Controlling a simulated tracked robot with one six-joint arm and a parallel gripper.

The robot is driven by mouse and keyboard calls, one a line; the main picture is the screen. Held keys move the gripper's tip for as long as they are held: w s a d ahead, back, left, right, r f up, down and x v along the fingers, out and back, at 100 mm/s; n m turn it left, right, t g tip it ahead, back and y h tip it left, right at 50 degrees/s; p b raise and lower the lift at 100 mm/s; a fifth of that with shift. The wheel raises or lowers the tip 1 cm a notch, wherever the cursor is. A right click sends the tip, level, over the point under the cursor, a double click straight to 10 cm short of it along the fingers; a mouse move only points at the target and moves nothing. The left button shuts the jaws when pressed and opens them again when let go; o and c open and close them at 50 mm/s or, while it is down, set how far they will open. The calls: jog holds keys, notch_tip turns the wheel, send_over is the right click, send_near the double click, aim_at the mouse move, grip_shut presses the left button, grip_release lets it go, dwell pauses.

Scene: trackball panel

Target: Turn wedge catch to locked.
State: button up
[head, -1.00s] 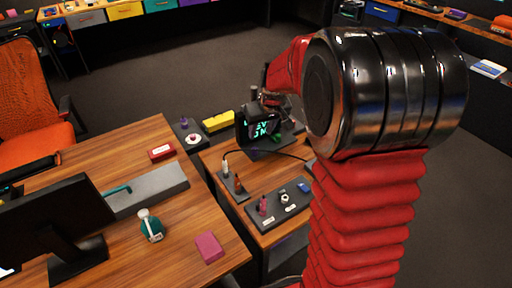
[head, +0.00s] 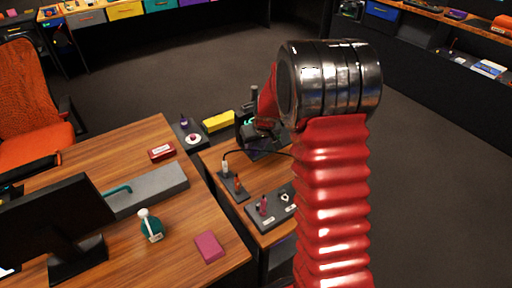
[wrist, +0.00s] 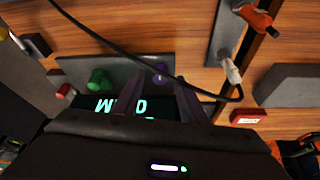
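I cannot tell for certain which part is the wedge catch. In the wrist view, a dark grey panel (wrist: 75,70) carries a green knob (wrist: 99,80) and a small purple part (wrist: 160,72). My gripper (wrist: 160,98) shows as two dark fingers apart, with the purple part in line with the gap between them; contact cannot be judged. In the head view my gripper (head: 262,137) is over the far end of the small desk, partly hidden by my arm. Glowing teal characters on a dark screen (wrist: 118,104) show behind the fingers.
A black cable arcs across to a white plug (wrist: 232,72) on a grey strip with an orange-red part (wrist: 257,17). Nearer, a grey panel (head: 275,216) holds a pink knob (head: 263,205) and white ring (head: 285,197). A yellow block (head: 218,121) and red box (head: 161,152) lie nearby.

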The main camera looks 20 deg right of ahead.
jog(key=shift+w+f, duration=0.2)
jog(key=shift+f, duration=0.25)
jog(key=shift+c, duration=0.6)
grip_shut()
